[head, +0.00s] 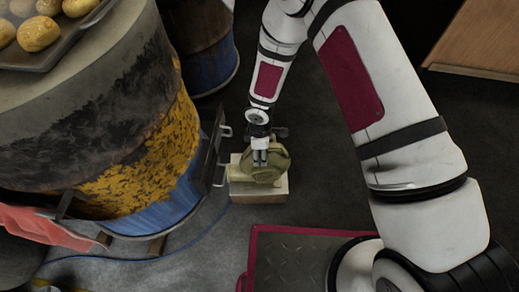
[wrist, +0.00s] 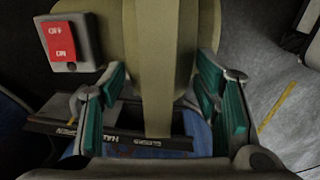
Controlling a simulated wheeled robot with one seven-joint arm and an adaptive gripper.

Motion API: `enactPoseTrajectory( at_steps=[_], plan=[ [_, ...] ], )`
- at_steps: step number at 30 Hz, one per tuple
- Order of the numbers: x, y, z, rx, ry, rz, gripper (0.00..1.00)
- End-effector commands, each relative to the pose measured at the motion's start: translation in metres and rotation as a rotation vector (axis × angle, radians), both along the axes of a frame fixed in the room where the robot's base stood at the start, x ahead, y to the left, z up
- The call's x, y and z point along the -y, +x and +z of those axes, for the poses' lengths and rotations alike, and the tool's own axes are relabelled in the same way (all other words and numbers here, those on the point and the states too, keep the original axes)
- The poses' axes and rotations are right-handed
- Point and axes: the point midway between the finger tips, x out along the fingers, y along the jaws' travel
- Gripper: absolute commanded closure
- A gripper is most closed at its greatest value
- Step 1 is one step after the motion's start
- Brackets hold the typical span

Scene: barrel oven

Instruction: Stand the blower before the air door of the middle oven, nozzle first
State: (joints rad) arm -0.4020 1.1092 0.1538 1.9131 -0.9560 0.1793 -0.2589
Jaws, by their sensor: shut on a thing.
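The olive-green blower (head: 278,164) is on or just above a pale block (head: 262,192), right of the near barrel oven (head: 140,165); whether it rests on the block is unclear. Its narrower end appears to face left, towards the oven. A dark upright door plate (head: 211,150) with metal handles stands at the oven's right side, just left of the blower. My gripper (head: 260,158) reaches down from above and is shut on the blower. In the wrist view its teal-padded fingers (wrist: 165,95) flank the blower's olive bar (wrist: 155,60). A red OFF/ON switch (wrist: 62,42) shows on the blower.
Another barrel (head: 207,55) stands behind. A tray (head: 45,55) of round yellow-brown food sits on the near oven. A blue cable or hose (head: 150,260) runs along the floor. A dark plate with red edging (head: 305,262) lies in front. The floor right of the block is clear.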

Motion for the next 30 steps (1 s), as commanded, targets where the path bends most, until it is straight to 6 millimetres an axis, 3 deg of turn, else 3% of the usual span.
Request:
enactPoseTrajectory(
  at_steps=[30],
  plan=[
    [-0.0023,0.0034,-0.0094,0.008,0.005,0.001,1.0]
  ],
)
